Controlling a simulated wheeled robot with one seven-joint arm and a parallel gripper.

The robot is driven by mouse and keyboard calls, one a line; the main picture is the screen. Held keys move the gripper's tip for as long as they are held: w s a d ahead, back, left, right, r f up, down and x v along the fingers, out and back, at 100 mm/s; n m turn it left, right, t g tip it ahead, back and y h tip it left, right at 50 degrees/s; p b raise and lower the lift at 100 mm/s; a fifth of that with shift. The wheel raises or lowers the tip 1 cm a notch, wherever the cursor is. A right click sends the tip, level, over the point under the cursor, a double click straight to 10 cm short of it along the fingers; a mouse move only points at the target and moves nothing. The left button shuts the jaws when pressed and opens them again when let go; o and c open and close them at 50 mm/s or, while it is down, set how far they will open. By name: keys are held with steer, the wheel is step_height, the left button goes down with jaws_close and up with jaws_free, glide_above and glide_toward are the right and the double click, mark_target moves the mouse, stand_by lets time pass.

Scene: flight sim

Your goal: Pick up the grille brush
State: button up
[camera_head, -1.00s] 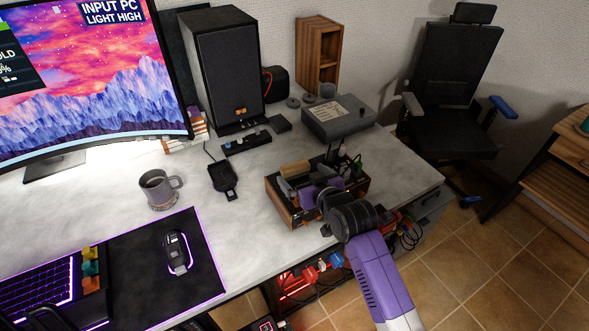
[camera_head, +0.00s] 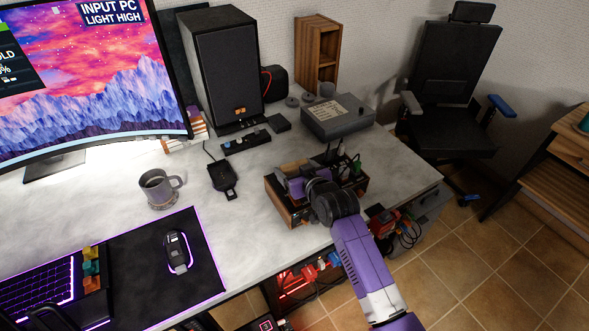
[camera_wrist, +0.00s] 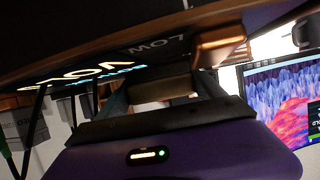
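A tan block that looks like the grille brush (camera_head: 294,166) shows at the back left of a wood-sided box on the desk, partly hidden by my gripper. My gripper (camera_head: 292,178) is low over the left part of this box (camera_head: 276,205), its fingertips hidden in the head view. In the wrist view, my gripper's two fingers (camera_wrist: 162,93) stand apart, with a tan, dark-edged piece, likely the brush (camera_wrist: 158,87), between them. I cannot tell whether the fingers touch it.
A grey box (camera_head: 338,119) with a label stands behind the wood-sided box. A black device (camera_head: 222,177) and a grey mug (camera_head: 159,188) are to the left. The desk's right edge is close.

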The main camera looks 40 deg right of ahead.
steer(key=shift+c, duration=0.6)
steer(key=shift+r, duration=0.1)
